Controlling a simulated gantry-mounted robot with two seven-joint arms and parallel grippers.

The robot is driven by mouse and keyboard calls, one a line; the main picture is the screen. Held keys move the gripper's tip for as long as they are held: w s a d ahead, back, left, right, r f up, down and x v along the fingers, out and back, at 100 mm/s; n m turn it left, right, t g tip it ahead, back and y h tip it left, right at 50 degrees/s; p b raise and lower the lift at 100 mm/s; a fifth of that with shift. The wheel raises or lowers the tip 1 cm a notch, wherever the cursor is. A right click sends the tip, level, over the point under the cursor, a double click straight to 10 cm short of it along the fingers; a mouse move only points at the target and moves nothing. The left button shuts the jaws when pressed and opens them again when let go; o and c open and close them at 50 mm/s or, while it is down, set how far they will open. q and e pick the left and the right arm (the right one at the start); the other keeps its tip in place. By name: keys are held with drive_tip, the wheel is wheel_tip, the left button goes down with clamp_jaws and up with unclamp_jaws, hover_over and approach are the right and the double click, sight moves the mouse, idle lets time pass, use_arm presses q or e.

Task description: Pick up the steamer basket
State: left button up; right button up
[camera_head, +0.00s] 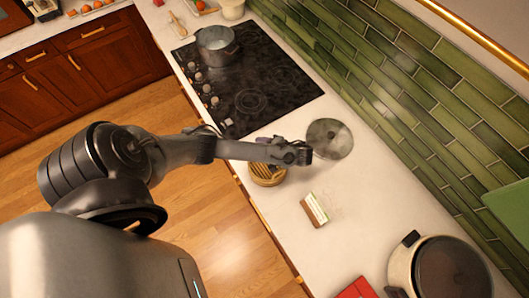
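A small round tan slatted object (267,176), which looks like the steamer basket, sits on the white counter near its front edge, just in front of the cooktop. My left gripper (303,154) is above the counter, with its wrist over the far side of this basket and its tip beyond it, near a grey round lid-like disc (332,139). The arm hides part of the basket's top. The fingers are too small and dark to show whether they are open or shut. My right gripper is not in view.
A black cooktop (285,85) with a grey pot (215,45) lies behind. A small white-and-brown block (314,209), a red object (357,289) and a large lidded cooker (440,270) are on the counter.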

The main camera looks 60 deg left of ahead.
use_arm(q)
drive_tip(key=shift+w+d, duration=0.15)
clamp_jaws()
idle(1.3)
